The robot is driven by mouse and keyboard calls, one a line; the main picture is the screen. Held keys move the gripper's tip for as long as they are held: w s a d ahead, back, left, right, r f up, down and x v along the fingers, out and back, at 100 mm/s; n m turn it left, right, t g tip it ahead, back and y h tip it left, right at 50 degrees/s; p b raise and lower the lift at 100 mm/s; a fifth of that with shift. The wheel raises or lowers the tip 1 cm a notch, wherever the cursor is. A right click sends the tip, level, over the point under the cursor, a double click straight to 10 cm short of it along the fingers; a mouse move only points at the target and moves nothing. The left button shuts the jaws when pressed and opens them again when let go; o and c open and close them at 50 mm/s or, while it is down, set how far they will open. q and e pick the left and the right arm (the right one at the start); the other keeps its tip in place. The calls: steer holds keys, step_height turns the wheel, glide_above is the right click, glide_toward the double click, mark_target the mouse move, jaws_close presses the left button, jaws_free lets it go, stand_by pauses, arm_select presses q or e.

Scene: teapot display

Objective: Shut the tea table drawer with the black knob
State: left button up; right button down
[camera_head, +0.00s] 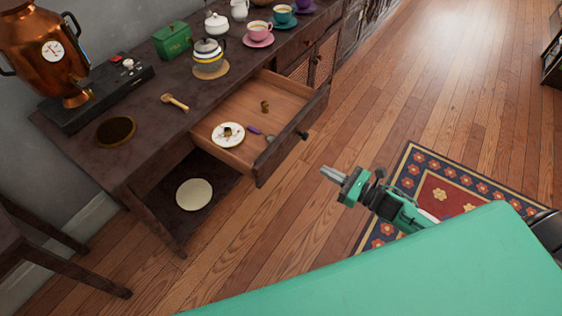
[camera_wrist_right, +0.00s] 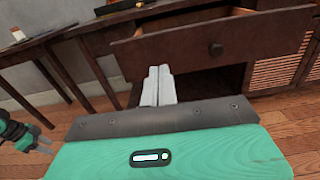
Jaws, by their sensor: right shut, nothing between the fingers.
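The tea table drawer (camera_head: 268,158) stands pulled out, with its black knob (camera_head: 303,135) on the dark front panel. In the right wrist view the drawer front (camera_wrist_right: 170,48) spans the upper part, with the knob (camera_wrist_right: 215,48) right of the fingers. My right gripper (camera_head: 328,173) is shut and empty, apart from the drawer, below and to the right of the knob in the head view. Its closed fingers (camera_wrist_right: 158,75) point toward the drawer front. My left gripper (camera_wrist_right: 35,146) shows small at the left edge of the right wrist view, its fingertips apart; it is clear of the drawer.
The drawer holds a small plate (camera_head: 228,135), a purple-handled utensil (camera_head: 256,130) and a small brown piece (camera_head: 265,106). The tabletop carries a glass teapot (camera_head: 208,60), cups and a copper urn (camera_head: 42,45). Floor before the drawer is clear, with a patterned rug (camera_head: 465,178) at right.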

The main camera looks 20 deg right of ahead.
steer(key=p, duration=0.2)
glide_toward(279, 147)
steer(key=x, duration=0.5)
steer(key=shift+w+a, duration=0.1)
steer(key=shift+w, duration=0.3)
steer(key=shift+w+a+f, duration=0.1)
steer(key=shift+w+a, duration=0.2)
steer(key=shift+w, duration=0.1)
arm_select(q)
steer(key=s+f, duration=0.2)
steer(key=f, duration=0.1)
steer(key=s+a+f, duration=0.1)
steer(key=shift+f, duration=0.35)
steer(key=shift+w, duration=0.25)
arm_select(e)
steer(key=shift+a, duration=0.1)
